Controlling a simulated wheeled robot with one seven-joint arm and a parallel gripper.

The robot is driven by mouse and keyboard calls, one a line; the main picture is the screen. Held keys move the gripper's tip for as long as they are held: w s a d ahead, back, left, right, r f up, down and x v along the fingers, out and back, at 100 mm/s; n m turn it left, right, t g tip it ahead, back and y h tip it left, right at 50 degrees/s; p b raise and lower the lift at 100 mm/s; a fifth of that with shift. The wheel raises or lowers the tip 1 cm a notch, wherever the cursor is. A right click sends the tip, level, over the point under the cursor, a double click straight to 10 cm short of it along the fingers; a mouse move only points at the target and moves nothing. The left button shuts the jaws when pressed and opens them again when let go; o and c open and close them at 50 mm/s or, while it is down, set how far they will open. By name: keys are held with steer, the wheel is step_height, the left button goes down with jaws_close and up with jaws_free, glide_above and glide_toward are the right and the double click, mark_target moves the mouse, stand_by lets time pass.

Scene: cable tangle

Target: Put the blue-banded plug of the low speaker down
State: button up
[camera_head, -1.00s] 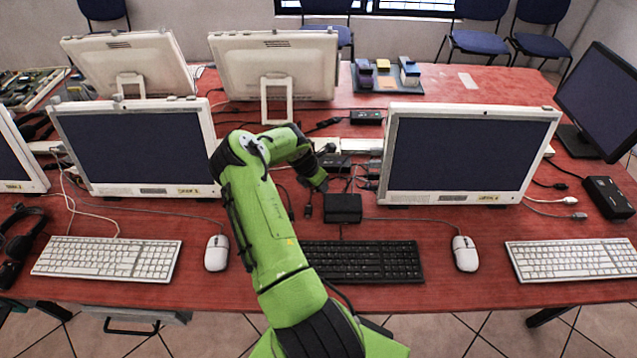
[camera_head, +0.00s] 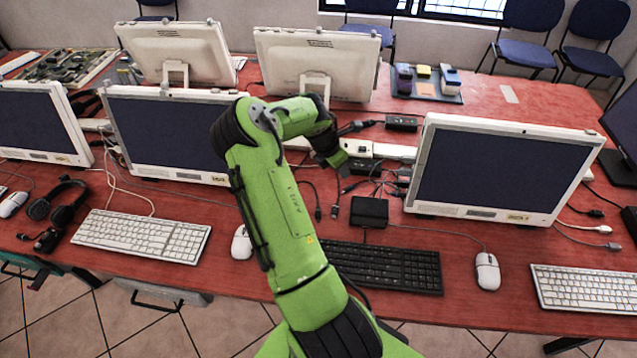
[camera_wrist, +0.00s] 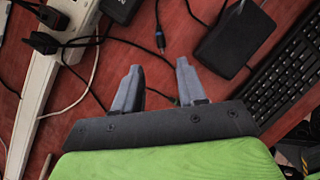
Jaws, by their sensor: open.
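In the wrist view my gripper (camera_wrist: 158,66) is open, with its two grey fingers apart over the red table and nothing seen held between them. A dark plug with a blue band (camera_wrist: 160,42) lies on the table just beyond the fingertips, on a thin black cable. Another cable end shows low between the fingers, partly hidden. In the head view my gripper (camera_head: 338,160) is above the tangle in the middle of the table. Dark plugs (camera_head: 318,213) lie below it; their bands are too small to tell. I cannot tell which thing is the low speaker.
A black box (camera_head: 370,211) lies right of the gripper, in front of a white power strip (camera_head: 385,150) with black adapters. A black keyboard (camera_head: 378,267) is nearer. A white monitor (camera_head: 505,170) stands on the right, another (camera_head: 170,135) on the left. Loose cables cross the middle.

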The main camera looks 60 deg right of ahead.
steer(key=w+a+r+m+t+y, duration=0.25)
steer(key=a+r+m, duration=0.25)
steer(key=a+r, duration=0.6)
steer(key=w+a+r+m+t+y, duration=0.1)
steer(key=w+a+r+m+t, duration=0.45)
steer(key=a, duration=0.85)
steer(key=s+a+r+m, duration=0.2)
steer(key=s+a+r, duration=0.1)
steer(key=s+a, duration=0.5)
steer(key=s+a+r+m+g, duration=0.1)
steer(key=s+a+r, duration=0.3)
steer(key=s+a, duration=0.5)
steer(key=shift+s+r+m+y, duration=0.15)
steer(key=shift+r+m+y, duration=0.2)
steer(key=shift+m, duration=0.1)
steer(key=shift+o, duration=0.5)
